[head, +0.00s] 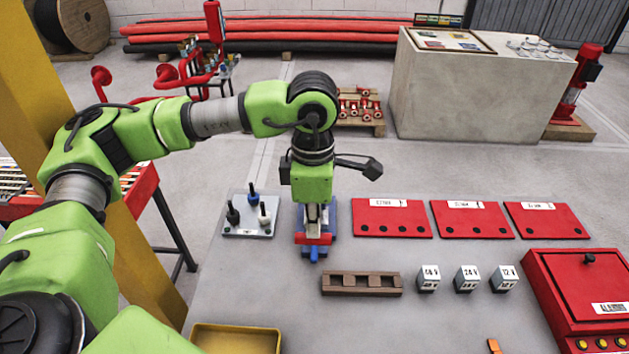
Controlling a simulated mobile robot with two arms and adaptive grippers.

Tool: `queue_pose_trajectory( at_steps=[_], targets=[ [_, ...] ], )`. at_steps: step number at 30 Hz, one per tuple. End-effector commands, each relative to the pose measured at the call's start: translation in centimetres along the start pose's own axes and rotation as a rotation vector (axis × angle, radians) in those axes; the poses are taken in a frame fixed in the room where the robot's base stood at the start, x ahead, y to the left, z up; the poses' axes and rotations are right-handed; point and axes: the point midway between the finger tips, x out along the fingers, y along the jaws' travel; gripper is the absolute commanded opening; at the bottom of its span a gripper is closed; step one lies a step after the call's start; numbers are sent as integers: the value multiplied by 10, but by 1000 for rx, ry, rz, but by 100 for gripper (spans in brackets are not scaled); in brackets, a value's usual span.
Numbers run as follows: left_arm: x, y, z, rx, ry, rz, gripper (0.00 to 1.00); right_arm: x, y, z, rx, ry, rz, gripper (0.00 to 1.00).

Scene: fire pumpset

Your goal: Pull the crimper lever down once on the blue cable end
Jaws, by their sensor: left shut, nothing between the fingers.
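My left arm reaches in from the left and bends down over the table. My left gripper (314,222) points straight down and is shut, with its fingers right at the crimper (331,218), a small device with a blue body. A red bar crosses the crimper's front, below my fingertips, and a blue piece sticks out toward me under it. I cannot tell which part is the lever, or whether the fingers touch it. My gripper hides much of the crimper. I cannot make out the blue cable end for certain. My right gripper is out of view.
A plate with black, white and blue pegs (249,217) stands left of the crimper. Red panels (392,217) lie to its right. A brown slotted block (361,284), small labelled cubes (467,279), a yellow tray (236,338) and a red box (583,290) are nearer.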

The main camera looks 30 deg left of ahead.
Motion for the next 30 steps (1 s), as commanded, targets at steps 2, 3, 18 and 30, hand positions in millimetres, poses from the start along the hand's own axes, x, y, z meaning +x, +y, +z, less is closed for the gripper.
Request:
queue_pose_trajectory(
  at_steps=[2, 3, 18, 30],
  targets=[
    [12, -1, 0, 1, 3, -3, 0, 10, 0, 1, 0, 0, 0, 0],
    [14, -1, 0, 1, 3, -3, 0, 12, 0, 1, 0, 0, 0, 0],
    [-18, -2, 0, 1, 2, -3, 0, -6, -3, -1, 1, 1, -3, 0],
    [-58, -2, 0, 1, 2, -2, 0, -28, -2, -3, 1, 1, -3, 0]
  ],
)
